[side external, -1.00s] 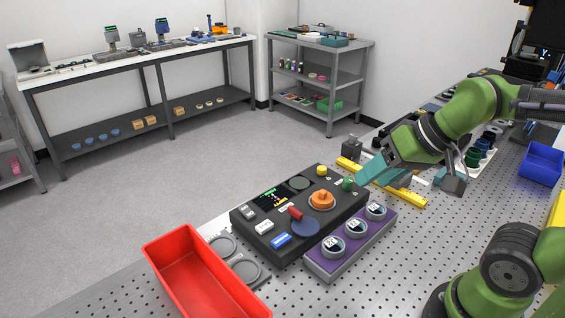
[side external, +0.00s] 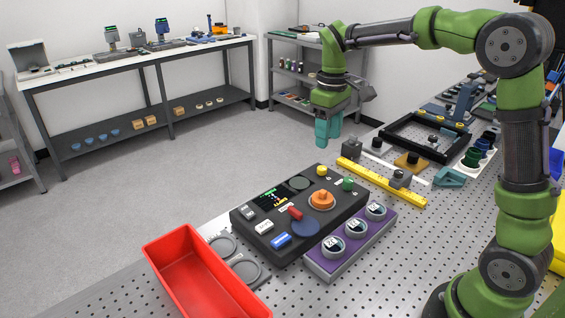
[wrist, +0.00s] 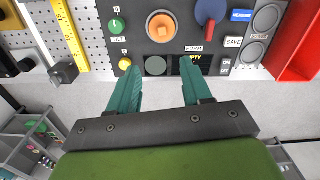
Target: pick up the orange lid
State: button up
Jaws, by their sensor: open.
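The orange lid (side external: 322,199) sits on a round seat on the dark instrument panel (side external: 258,218), between the green knob and the red-handled dial. In the wrist view the orange lid (wrist: 162,27) is near the top centre, with a lighter ring around it. My gripper (side external: 326,138) is raised above the back edge of the panel, pointing down. In the wrist view its teal fingers (wrist: 158,82) are apart with nothing between them, and the lid lies beyond their tips. Nothing hides the lid.
The panel carries a green knob (side external: 347,184), a yellow button (side external: 321,170) and a red lever (side external: 295,213). A purple block (side external: 317,262) with round gauges adjoins it. A red bin (side external: 168,254) stands at left. A yellow rail (side external: 410,195) lies at right.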

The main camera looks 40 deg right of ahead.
send_over(323, 191)
notch_tip(323, 191, down, 10)
jog(key=shift+w+d+f, duration=0.1)
jog(key=shift+d, duration=0.05)
jog(key=shift+f, duration=2.65)
grip_shut()
